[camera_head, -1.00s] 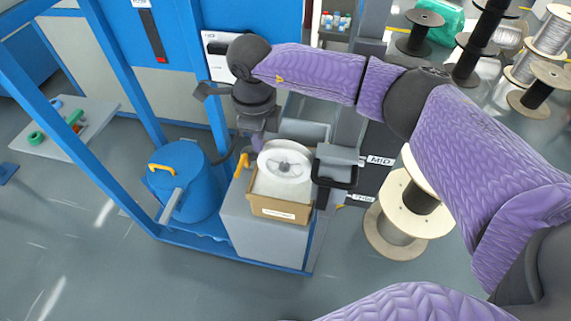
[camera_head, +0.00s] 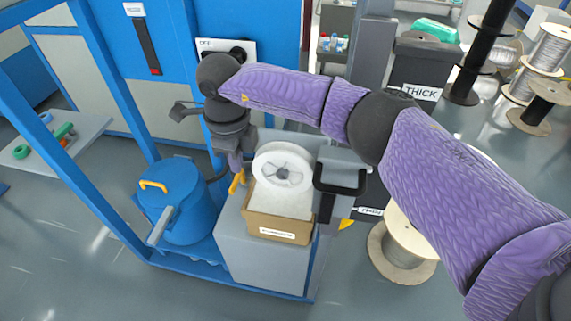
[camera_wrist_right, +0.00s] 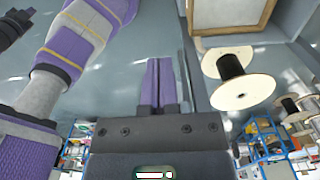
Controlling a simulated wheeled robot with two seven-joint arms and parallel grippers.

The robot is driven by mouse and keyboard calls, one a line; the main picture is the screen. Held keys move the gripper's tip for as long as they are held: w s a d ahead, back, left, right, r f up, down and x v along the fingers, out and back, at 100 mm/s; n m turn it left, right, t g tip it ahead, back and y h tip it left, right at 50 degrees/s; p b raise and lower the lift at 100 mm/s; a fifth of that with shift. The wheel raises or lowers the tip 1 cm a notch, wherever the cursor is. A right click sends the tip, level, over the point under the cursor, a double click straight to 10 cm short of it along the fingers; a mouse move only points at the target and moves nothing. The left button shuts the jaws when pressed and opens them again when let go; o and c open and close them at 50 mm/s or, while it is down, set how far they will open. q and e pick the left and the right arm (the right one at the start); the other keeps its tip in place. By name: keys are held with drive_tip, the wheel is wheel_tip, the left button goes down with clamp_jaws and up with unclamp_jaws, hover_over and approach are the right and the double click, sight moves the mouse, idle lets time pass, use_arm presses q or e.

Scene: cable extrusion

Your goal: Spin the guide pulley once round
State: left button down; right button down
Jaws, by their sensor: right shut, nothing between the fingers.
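The likely guide pulley is a white spoked wheel (camera_head: 282,168), upright above a cardboard box on the grey cabinet in the head view. My right gripper (camera_head: 236,162) points down just left of the wheel, beside a yellow handle. It appears apart from the wheel rim. In the right wrist view its purple fingers (camera_wrist_right: 158,82) are together with nothing between them. The wheel cannot be made out in that view. My left gripper does not show in the head view.
The cardboard box (camera_head: 278,232) holds whitish material. A grey block with a black handle (camera_head: 340,178) stands right of the wheel. A blue drum (camera_head: 180,205) is at left. Blue frame posts (camera_head: 130,105) rise behind it. A wooden-flanged spool (camera_head: 400,262) stands at right.

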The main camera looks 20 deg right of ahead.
idle(0.5)
wheel_tip(320, 180, up, 9)
drive_tip(key=p, duration=0.6)
drive_tip(key=shift+f, duration=0.2)
drive_tip(key=s+d, duration=0.1)
drive_tip(key=s+d+p, duration=0.1)
drive_tip(key=d, duration=0.1)
drive_tip(key=s+d+p, duration=0.1)
drive_tip(key=shift+d, duration=0.25)
drive_tip(key=shift+f, duration=0.15)
